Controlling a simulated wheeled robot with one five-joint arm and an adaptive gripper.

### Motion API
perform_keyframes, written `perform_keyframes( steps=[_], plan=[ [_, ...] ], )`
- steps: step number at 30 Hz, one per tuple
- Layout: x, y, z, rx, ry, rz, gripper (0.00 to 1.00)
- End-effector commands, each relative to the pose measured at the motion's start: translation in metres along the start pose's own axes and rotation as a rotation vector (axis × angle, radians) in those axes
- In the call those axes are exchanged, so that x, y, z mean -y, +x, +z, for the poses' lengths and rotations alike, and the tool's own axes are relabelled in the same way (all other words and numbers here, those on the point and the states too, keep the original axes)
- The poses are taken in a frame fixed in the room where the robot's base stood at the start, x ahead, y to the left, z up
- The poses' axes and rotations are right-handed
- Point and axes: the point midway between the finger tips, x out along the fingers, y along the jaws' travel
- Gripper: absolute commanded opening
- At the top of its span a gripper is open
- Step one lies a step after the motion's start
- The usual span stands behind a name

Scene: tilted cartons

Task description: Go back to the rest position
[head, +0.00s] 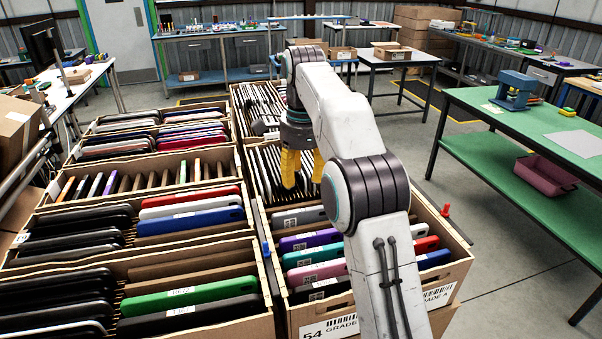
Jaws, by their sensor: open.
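My gripper (303,170) shows in the head view as yellow fingers pointing down. It is open, with a gap between the fingers, and nothing shows between them. It is above the right-hand row of cartons, over a carton of thin white and dark items (266,172). My white and grey arm reaches up from the bottom right and bends down to it. The arm hides part of the front right carton (460,265). The fingertips' exact height above the items cannot be told.
Cartons with dark, green (190,295), blue and red cases fill the left row. A green table (560,150) with a blue vise (513,90) stands at right. A small dark table (400,58) and a blue workbench (215,75) are behind.

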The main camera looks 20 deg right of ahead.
Motion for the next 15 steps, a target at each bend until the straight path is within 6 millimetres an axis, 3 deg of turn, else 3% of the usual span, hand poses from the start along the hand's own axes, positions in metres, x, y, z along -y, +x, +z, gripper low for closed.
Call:
perform_keyframes(
  steps=[15],
  plan=[
    [0.003,-0.044,0.000,0.000,0.000,0.000,0.44]
  ],
)
